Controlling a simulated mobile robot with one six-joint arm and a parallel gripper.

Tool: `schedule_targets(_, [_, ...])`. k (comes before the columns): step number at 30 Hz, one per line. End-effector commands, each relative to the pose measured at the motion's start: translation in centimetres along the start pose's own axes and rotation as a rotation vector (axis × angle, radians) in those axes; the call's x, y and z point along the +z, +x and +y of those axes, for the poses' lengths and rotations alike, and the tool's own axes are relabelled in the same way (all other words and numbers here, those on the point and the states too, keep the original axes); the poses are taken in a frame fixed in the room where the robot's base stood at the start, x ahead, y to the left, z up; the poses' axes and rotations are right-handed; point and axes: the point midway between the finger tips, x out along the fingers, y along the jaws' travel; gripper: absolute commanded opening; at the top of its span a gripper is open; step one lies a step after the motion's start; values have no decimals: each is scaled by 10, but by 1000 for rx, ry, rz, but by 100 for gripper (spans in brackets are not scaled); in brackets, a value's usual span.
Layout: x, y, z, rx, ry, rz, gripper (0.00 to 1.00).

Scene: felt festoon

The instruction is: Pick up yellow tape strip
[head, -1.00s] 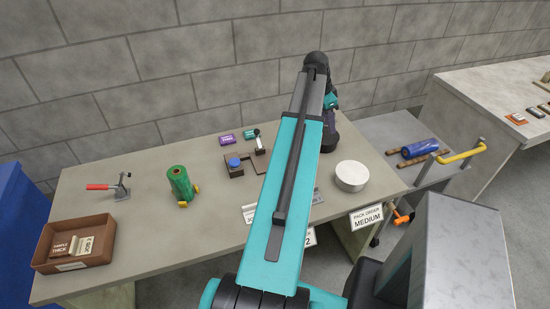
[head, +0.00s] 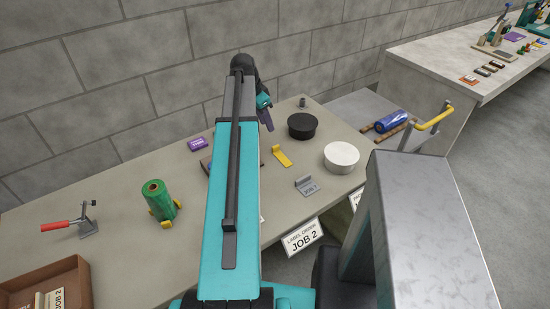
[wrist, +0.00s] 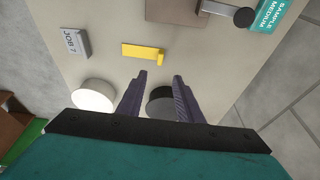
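The yellow tape strip (head: 282,156) lies on the table, with a small raised tab at one end. In the wrist view the yellow strip (wrist: 143,52) lies beyond the fingertips, slightly left of centre. My gripper (wrist: 160,75) is open and empty above the table, its two purple fingers spread apart. In the head view my gripper (head: 268,123) is seen partly behind my arm, at the back of the table and left of the black tin.
A black tin (head: 302,125) and a white tin (head: 341,157) stand close to the strip. A green roll (head: 159,200), a red-handled clamp (head: 75,224) and a brown tray (head: 60,285) are at left.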

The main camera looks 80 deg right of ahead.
Motion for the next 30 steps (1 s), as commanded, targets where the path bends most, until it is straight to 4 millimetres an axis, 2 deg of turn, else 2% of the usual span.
schedule_targets(14, [-3, 4, 1, 2, 4, 0, 33])
schedule_targets(30, [-4, 56, 2, 3, 6, -1, 33])
